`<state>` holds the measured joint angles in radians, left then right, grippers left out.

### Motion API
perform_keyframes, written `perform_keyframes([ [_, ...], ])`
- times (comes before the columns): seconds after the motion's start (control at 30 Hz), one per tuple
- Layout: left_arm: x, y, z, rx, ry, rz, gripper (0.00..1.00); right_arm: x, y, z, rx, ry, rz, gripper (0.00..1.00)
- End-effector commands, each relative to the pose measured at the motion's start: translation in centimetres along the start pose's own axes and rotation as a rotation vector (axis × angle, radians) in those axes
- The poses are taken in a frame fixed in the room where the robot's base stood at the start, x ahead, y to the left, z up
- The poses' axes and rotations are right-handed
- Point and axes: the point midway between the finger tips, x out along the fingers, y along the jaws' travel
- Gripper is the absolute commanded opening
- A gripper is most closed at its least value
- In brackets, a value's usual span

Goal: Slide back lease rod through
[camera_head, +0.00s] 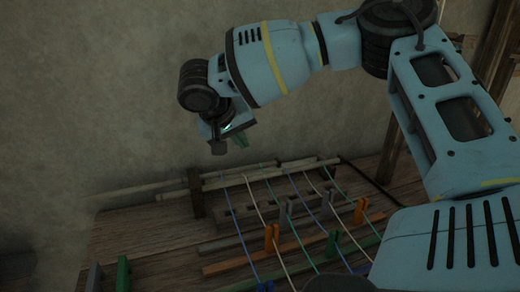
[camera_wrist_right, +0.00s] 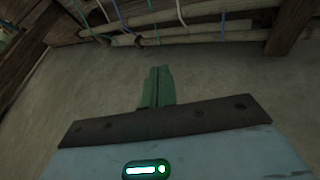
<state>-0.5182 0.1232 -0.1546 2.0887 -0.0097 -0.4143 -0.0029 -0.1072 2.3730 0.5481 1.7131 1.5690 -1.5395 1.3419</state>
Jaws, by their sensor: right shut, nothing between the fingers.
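Two pale lease rods lie across the back of the loom in the head view. The farther rod (camera_head: 140,187) reaches out past the left of a dark wooden post (camera_head: 195,192). The nearer rod (camera_head: 265,175) runs beside it, close to the threads. Both rods also show along the top of the wrist view (camera_wrist_right: 190,38). My right gripper (camera_head: 241,141) is above and behind the rods, apart from them, before the wall. Its green fingers (camera_wrist_right: 157,88) are shut with nothing between them. My left gripper is not in view.
Blue, white and green warp threads (camera_head: 235,215) run over the loom's wooden table (camera_head: 140,232). Orange (camera_head: 272,237), green (camera_head: 123,273) and blue pieces stand on and around the bars. A plain wall (camera_head: 90,90) is behind. Wooden posts (camera_head: 392,150) stand at the right.

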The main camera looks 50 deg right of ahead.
Motion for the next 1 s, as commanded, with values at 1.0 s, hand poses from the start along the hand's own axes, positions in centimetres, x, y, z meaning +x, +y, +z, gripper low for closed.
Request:
perform_keyframes([
  [1.0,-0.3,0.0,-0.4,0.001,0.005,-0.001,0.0,11.6,3.1,0.0,0.002,0.0,-0.001,0.0],
])
